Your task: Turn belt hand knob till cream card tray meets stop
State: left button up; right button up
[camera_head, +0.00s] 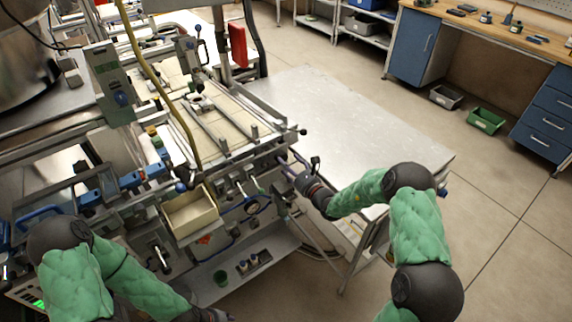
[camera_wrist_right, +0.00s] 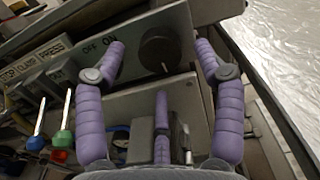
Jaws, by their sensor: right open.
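My right gripper (camera_head: 290,167) reaches the right front corner of the machine. In the right wrist view its purple fingers (camera_wrist_right: 160,52) are spread open. A round dark knob (camera_wrist_right: 162,48) on a grey panel lies between the two upper fingertips, with a visible gap on each side. I cannot tell for sure that it is the belt hand knob. A third finger points up from below. An open cream tray (camera_head: 190,213) sits at the machine's front; whether it is the card tray is unclear. I cannot pick out the stop.
Left of the knob are OFF and ON labels and levers with green (camera_wrist_right: 62,140) and blue (camera_wrist_right: 35,143) tips. A bare metal table (camera_head: 345,110) stands right of the machine. A green bin (camera_head: 486,121) and a grey bin (camera_head: 446,97) lie on the floor.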

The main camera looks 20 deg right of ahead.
jog(key=shift+x, duration=1)
jog(key=c, duration=1.2)
jog(key=shift+o, duration=0.2)
jog(key=shift+n+b, duration=0.45)
jog(key=shift+n, duration=1.55)
jog(key=o, duration=1.2)
jog(key=shift+c, duration=0.2)
jog(key=v, duration=1.2)
